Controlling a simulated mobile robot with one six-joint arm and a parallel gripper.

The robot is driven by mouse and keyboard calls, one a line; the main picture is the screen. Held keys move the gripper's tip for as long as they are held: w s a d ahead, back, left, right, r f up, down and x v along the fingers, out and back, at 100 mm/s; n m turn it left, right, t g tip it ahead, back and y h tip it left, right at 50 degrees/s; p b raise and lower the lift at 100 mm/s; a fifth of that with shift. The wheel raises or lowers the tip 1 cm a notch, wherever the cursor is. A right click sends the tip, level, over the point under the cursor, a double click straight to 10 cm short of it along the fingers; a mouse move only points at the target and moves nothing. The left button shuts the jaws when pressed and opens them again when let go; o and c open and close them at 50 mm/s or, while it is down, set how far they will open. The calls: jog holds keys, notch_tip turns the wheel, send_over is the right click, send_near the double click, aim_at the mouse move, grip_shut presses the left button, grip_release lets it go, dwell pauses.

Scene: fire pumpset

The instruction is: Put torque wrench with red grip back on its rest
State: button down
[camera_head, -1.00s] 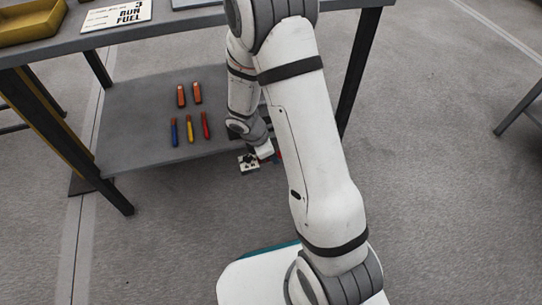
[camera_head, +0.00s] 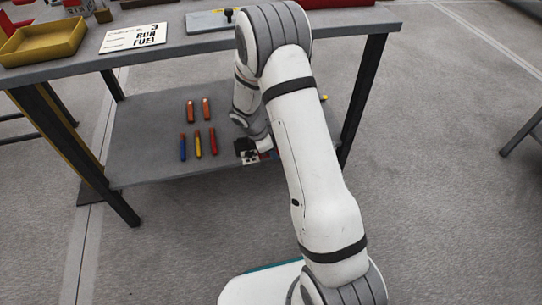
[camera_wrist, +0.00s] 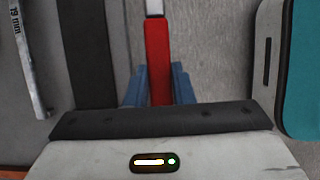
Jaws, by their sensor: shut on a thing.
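The torque wrench's red grip (camera_wrist: 158,60) stands between the blue fingers of my gripper (camera_wrist: 158,88) in the wrist view. A pale metal part of the wrench shows beyond the grip at the top edge; the rest of it is out of frame. In the head view my gripper (camera_head: 262,154) is at the front edge of the lower shelf (camera_head: 150,115), partly hidden by my arm, with a little red showing beside it. I cannot make out the wrench's rest in either view.
Two orange pieces (camera_head: 198,110) and a blue, a yellow and a red handle (camera_head: 213,141) lie on the shelf, left of my gripper. A spanner marked 19 mm (camera_wrist: 27,60) lies at left in the wrist view. Table legs (camera_head: 362,100) flank the shelf. A yellow tray (camera_head: 42,44) sits on top.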

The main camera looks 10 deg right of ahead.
jog(key=w, duration=1.2)
jog(key=shift+b, duration=0.3)
jog(key=shift+w+f, duration=0.25)
jog(key=shift+f+b, duration=0.9)
jog(key=shift+f, duration=1.2)
jog(key=shift+f, duration=0.55)
jog(key=c, duration=1.2)
grip_release()
jog(key=shift+s, duration=0.1)
jog(key=shift+o, duration=0.2)
jog(key=shift+f, duration=0.1)
